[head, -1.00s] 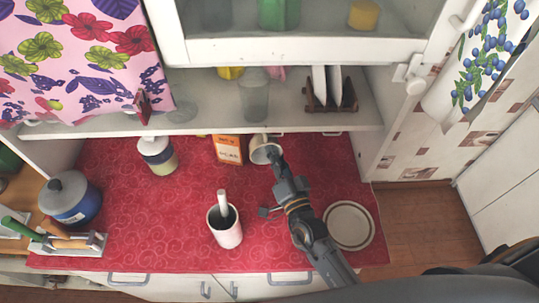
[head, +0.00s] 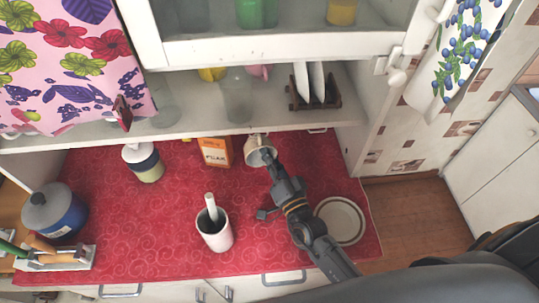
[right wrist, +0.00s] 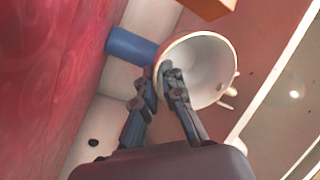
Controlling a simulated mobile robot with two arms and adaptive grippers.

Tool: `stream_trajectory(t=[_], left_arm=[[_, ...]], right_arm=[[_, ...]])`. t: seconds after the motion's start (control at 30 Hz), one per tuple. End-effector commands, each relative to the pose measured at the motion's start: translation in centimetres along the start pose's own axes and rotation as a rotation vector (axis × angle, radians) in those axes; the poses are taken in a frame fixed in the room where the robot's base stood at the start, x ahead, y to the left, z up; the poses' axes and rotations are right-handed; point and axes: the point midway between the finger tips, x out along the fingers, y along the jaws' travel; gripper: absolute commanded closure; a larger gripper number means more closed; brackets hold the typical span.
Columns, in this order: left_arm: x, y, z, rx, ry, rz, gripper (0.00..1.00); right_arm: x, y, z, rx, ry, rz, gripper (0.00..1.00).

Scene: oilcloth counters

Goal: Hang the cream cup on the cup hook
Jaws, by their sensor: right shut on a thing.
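The cream cup (head: 257,151) is held at the front edge of the shelf, above the red counter, with its top close to that edge. My right gripper (head: 270,161) is shut on the cup's wall. In the right wrist view the cup (right wrist: 212,62) has its open mouth tilted toward the camera, and the fingers (right wrist: 165,82) pinch its rim. Small pale prongs show beside the cup there; I cannot tell whether they are its handle or a hook. A small pale fitting (head: 317,131), possibly a hook, shows under the shelf edge. My left gripper is not in view.
An orange box (head: 215,153) stands just left of the cup. A white crock (head: 214,232), a lidded jar (head: 143,163), a blue pot (head: 56,212) and a plate (head: 341,221) are on the counter. The shelf (head: 195,137) overhangs its back.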

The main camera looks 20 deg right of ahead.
Motion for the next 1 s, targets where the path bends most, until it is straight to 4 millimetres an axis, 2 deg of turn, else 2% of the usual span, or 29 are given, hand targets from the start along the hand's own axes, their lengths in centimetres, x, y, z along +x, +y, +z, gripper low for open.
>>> stream_trajectory(t=[0.07, 0.1, 0.2, 0.23, 0.63, 1.0], left_arm=[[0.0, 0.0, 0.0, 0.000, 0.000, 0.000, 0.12], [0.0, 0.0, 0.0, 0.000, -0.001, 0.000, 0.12], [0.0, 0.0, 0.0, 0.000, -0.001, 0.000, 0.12], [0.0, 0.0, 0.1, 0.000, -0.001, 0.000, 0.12], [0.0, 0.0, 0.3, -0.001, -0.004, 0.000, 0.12], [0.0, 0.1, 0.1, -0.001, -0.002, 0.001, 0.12]], right_arm=[[0.0, -0.1, -0.1, 0.000, 0.002, -0.001, 1.00], [0.0, -0.1, -0.1, 0.000, 0.002, -0.001, 0.90], [0.0, -0.1, -0.1, 0.000, 0.002, -0.001, 0.69], [0.0, -0.1, -0.1, 0.000, 0.001, -0.001, 0.65], [-0.6, 0.1, 0.1, 0.000, -0.002, 0.001, 0.65], [-6.1, 0.1, 0.1, -0.001, -0.003, 0.001, 0.65]])
